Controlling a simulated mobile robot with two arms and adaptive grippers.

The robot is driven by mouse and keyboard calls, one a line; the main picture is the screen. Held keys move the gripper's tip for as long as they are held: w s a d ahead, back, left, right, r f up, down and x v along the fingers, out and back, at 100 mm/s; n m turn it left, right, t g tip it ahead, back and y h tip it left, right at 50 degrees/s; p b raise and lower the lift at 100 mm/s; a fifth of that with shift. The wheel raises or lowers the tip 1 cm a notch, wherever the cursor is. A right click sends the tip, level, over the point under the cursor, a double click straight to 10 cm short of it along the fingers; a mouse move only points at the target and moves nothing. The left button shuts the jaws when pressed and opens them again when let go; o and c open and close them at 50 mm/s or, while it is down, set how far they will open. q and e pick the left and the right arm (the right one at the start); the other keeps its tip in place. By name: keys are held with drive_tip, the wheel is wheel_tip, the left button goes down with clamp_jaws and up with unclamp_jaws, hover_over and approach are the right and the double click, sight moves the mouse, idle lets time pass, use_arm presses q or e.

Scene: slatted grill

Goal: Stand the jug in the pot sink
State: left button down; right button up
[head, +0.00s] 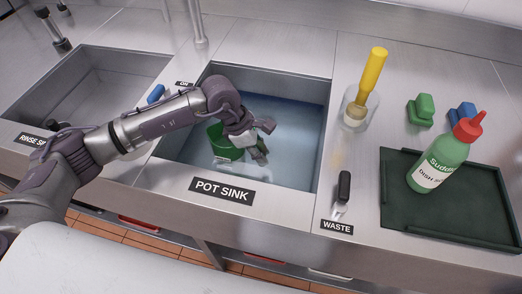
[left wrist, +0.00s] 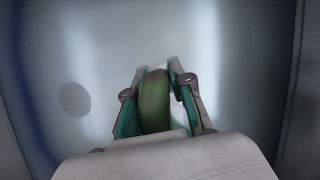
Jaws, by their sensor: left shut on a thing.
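The green jug (head: 222,145) is inside the pot sink (head: 314,140), partly hidden behind my left gripper (head: 258,150). The left arm reaches in from the left over the sink's front rim. In the left wrist view, the two fingers of my left gripper (left wrist: 158,95) are closed on a green part of the jug (left wrist: 154,100). Whether the jug's base touches the sink floor, and whether it is fully upright, I cannot tell. My right gripper is not in view.
The rinse sink (head: 90,85) lies to the left. A clear holder with a yellow-handled brush (head: 373,75) stands right of the pot sink. A dark tray (head: 460,222) holds a green soap bottle (head: 445,160). A tap (head: 197,22) rises behind the sinks.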

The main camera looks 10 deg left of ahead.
use_arm(q)
drive_tip(key=shift+f, duration=0.1)
drive_tip(key=c, duration=1)
unclamp_jaws()
drive_tip(key=shift+w+r, duration=0.1)
drive_tip(key=shift+r, duration=0.25)
drive_tip(key=b+v, duration=0.1)
drive_tip(key=v, duration=1)
drive_tip(key=shift+a+r, duration=0.15)
drive_tip(key=shift+r, duration=0.15)
drive_tip(key=shift+r, duration=0.1)
